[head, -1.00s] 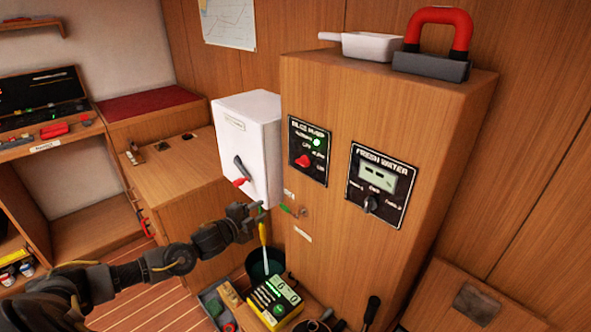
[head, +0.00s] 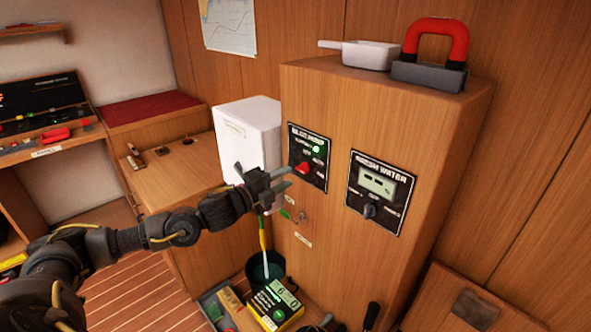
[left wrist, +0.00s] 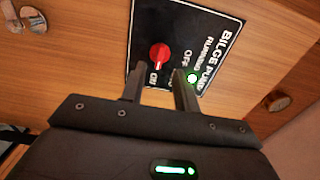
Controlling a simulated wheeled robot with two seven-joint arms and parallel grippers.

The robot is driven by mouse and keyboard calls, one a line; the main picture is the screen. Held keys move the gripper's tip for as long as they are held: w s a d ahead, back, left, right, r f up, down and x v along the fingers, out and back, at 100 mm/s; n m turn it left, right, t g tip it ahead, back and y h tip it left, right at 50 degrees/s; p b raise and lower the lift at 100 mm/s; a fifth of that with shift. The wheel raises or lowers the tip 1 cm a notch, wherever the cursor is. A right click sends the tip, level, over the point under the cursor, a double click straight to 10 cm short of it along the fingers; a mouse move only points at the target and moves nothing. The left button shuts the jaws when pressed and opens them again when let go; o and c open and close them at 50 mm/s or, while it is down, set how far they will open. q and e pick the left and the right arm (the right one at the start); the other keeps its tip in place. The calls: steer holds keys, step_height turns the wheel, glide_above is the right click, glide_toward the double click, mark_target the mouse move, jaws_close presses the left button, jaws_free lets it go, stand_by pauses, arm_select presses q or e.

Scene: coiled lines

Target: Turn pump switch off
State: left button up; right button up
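The bilge pump panel (head: 308,157) is a black plate on the wooden cabinet front, with a red rotary switch (head: 303,168) and a lit green lamp (head: 316,149). In the left wrist view the red switch (left wrist: 159,57) points down towards a lower label, and the "RUNNING" lamp (left wrist: 193,78) glows green. My left gripper (head: 284,176) is in front of the panel, just below and left of the switch. In the left wrist view its two fingers (left wrist: 160,88) are apart with nothing between them, short of the switch. My right gripper is not in view.
The fresh water panel (head: 379,192) is to the right on the same cabinet. A white box (head: 250,130) stands left of the bilge panel, partly behind my gripper. A bucket (head: 264,268) and a yellow-black box (head: 275,305) are below.

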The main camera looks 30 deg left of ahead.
mark_target(300, 171)
arm_select(q)
steer(key=shift+p+x, duration=0.4)
steer(key=shift+x, duration=2)
jaws_close()
